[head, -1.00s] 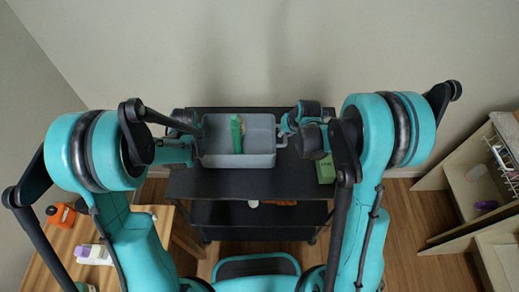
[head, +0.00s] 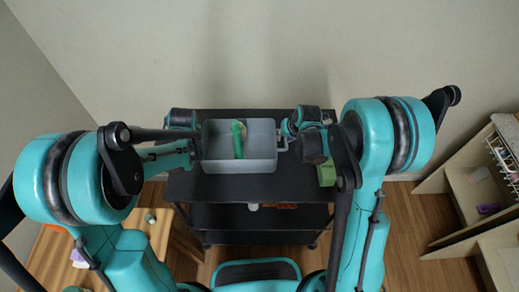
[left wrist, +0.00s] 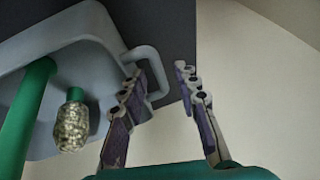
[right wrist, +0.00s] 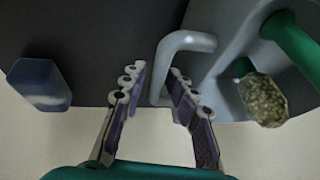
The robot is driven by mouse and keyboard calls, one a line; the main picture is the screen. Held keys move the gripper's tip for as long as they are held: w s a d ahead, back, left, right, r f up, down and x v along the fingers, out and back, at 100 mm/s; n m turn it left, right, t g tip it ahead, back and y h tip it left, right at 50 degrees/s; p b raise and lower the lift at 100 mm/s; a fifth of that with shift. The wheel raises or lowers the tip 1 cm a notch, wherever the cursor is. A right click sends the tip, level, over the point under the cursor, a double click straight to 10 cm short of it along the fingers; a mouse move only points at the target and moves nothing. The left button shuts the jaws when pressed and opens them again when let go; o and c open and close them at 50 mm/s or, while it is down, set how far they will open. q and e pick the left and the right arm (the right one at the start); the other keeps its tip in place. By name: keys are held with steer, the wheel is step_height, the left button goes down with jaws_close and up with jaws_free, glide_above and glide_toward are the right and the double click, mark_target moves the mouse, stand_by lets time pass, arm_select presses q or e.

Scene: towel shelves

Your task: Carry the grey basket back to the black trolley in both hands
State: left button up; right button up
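The grey basket (head: 240,166) sits on the top of the black trolley (head: 215,188). A green item (head: 238,140) lies inside it. My left gripper (left wrist: 160,85) is open by the basket's left handle (left wrist: 160,72); its left finger overlaps the handle and its right finger is clear, outside the basket. My right gripper (right wrist: 155,80) is open, with the basket's other handle (right wrist: 185,42) near its right finger. The left finger is apart from it. In the head view my right gripper (head: 292,135) is at the basket's right end; my left fingertips are hard to make out.
A green box (head: 326,173) stands on the trolley, right of the basket. A blue and white item (right wrist: 40,85) shows in the right wrist view. A wooden table (head: 150,228) is at lower left, pale shelves (head: 475,190) at right. The wall is close behind the trolley.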

arm_select(q)
steer(key=v, duration=0.3)
steer(key=shift+r, duration=0.1)
steer(key=shift+s+r, duration=0.15)
steer(key=shift+r, duration=0.1)
arm_select(e)
steer(key=shift+r, duration=0.2)
steer(key=v, duration=1.1)
steer(key=shift+s+r, duration=0.2)
steer(key=shift+r, duration=0.1)
